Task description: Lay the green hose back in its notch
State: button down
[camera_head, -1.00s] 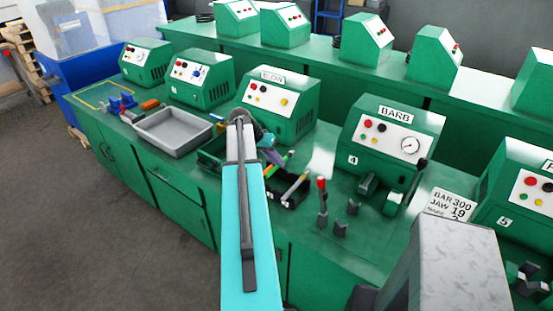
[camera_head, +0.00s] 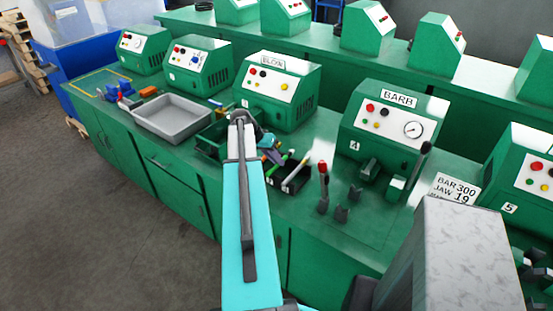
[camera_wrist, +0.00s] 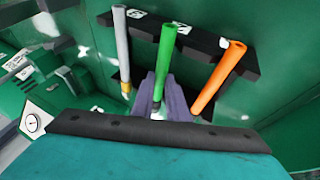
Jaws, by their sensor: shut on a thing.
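In the wrist view the green hose (camera_wrist: 166,50) stands out between the purple fingers of my gripper (camera_wrist: 160,95), which are shut on it. It lies between a grey hose (camera_wrist: 122,50) and an orange hose (camera_wrist: 220,75). The black notched rack (camera_wrist: 190,38) passes behind the green hose's upper part. I cannot tell whether the hose touches its notch or is held above it. In the head view my gripper (camera_head: 268,152) is beside the rack (camera_head: 295,184) on the green bench, and my arm hides part of that area.
A grey tray (camera_head: 173,119) stands on the bench to the left, with a green bin (camera_head: 209,146) beside my arm. The BARB machine (camera_head: 390,125) stands to the right, with a red-tipped lever (camera_head: 323,168) in front of it. A BAR 300 sign (camera_head: 456,190) is further right.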

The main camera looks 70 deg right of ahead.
jog(key=shift+f, duration=0.25)
jog(key=c, duration=1.7)
grip_release()
jog(key=shift+o, duration=0.2)
jog(key=shift+r, duration=0.1)
jog(key=b+v, duration=0.4)
jog(key=v, duration=0.9)
jog(key=shift+w+r, duration=0.2)
jog(key=shift+r, duration=0.05)
jog(key=shift+a, duration=0.1)
